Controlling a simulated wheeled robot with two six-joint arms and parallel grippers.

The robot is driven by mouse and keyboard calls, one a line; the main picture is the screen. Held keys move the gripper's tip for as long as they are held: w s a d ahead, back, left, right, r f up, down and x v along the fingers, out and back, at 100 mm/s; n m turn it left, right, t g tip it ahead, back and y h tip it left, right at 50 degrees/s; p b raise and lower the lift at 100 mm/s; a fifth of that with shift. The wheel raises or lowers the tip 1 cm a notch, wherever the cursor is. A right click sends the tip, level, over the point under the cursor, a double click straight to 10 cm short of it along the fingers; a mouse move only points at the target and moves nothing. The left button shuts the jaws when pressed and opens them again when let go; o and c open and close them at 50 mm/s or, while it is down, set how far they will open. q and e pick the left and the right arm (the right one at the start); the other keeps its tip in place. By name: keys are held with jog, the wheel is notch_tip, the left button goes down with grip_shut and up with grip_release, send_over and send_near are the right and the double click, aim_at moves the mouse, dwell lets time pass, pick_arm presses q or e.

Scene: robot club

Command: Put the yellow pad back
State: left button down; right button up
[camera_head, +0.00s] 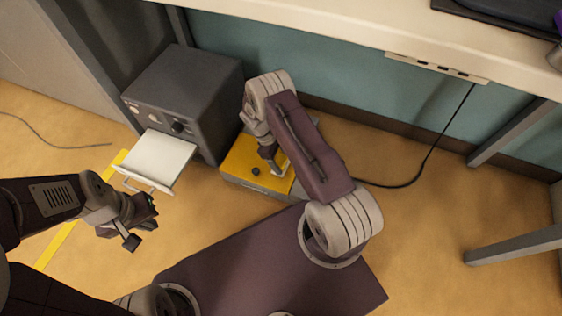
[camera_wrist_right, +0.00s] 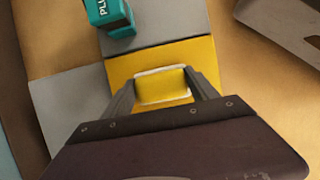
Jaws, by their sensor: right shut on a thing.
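The yellow pad (camera_wrist_right: 161,86), with a pale rim, sits between the two fingers of my right gripper (camera_wrist_right: 160,94) in the right wrist view. The gripper is shut on it, over a yellow surface (camera_wrist_right: 205,52). In the head view my right gripper (camera_head: 271,160) points down over a low box with a yellow top (camera_head: 240,160) and a dark knob. The pad cannot be made out clearly there. I cannot tell whether the pad touches the surface. My left gripper (camera_head: 142,222) is open and empty above the floor at the left.
A dark grey cabinet (camera_head: 195,85) stands left of the yellow-topped box, its light drawer (camera_head: 160,158) pulled out. A teal item (camera_wrist_right: 110,18) with lettering lies on a grey surface in the wrist view. A white desk (camera_head: 330,35) overhangs behind. Floor at the right is mostly clear.

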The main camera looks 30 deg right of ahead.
jog(key=o, duration=1.3)
jog(key=shift+f, duration=0.15)
jog(key=p+v, duration=0.6)
jog(key=v, duration=0.6)
jog(key=shift+s, duration=0.1)
